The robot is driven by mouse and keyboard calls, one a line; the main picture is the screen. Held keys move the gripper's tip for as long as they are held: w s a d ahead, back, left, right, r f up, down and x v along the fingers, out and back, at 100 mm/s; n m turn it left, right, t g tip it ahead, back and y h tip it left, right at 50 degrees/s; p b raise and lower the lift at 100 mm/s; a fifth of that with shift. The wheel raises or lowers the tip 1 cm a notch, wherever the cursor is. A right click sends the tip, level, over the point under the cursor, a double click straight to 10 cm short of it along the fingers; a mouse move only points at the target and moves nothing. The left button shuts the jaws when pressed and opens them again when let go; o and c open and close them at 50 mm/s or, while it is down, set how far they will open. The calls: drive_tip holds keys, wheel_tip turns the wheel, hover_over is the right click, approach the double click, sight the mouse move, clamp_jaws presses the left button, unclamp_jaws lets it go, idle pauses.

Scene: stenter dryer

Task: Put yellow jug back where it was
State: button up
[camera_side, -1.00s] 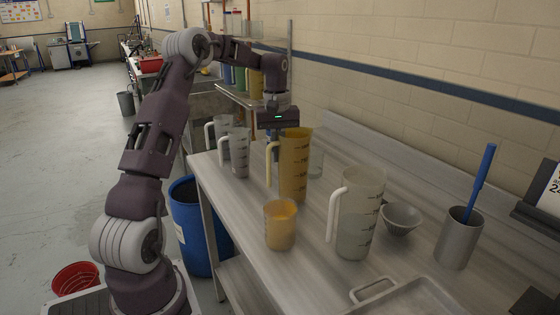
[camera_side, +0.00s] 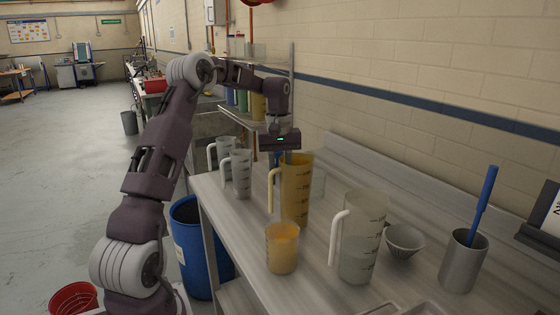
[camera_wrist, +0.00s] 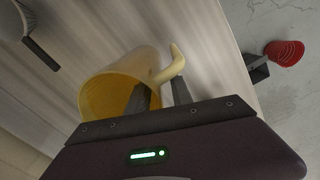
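The yellow jug (camera_side: 297,186) stands upright on the steel table (camera_side: 330,240), its pale handle (camera_side: 274,188) to the left. In the wrist view its round mouth (camera_wrist: 108,98) and handle (camera_wrist: 172,66) lie just beyond the fingers. My gripper (camera_wrist: 160,90) is pointing down at the jug's rim on the handle side. Its fingers are apart, one over the mouth and one outside near the handle. I see a gap between them and no clear grip.
An orange-filled beaker (camera_side: 282,252) stands in front of the jug. A clear jug (camera_side: 361,240), bowl (camera_side: 403,243) and grey cup with blue stick (camera_side: 462,262) are to the right. Clear jugs (camera_side: 241,175) stand left. A blue barrel (camera_side: 200,255) is on the floor beside the table.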

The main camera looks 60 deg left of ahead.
wheel_tip(320, 180, up, 11)
drive_tip(key=shift+s+f, duration=0.1)
drive_tip(key=shift+f, duration=0.05)
drive_tip(key=s+d+r+m+t, duration=0.1)
drive_tip(key=s+d+r+m, duration=0.2)
drive_tip(key=d, duration=0.5)
drive_tip(key=s+d+r+m+t+y, duration=0.1)
drive_tip(key=s+d+m, duration=0.1)
drive_tip(key=s+d, duration=0.4)
drive_tip(key=s+d+r+m+t, duration=0.1)
drive_tip(key=s+d+r+m, duration=0.15)
drive_tip(key=d, duration=0.65)
drive_tip(key=s+d+f+m+t, duration=0.1)
drive_tip(key=s+d+f+m, duration=0.2)
drive_tip(key=s, duration=0.3)
drive_tip(key=s+d+f+m+t, duration=0.1)
drive_tip(key=s+d+f+m, duration=0.2)
drive_tip(key=s+f, duration=0.2)
drive_tip(key=shift+s+d+h, duration=0.3)
drive_tip(key=shift+s+h, duration=0.1)
drive_tip(key=shift+s, duration=0.7)
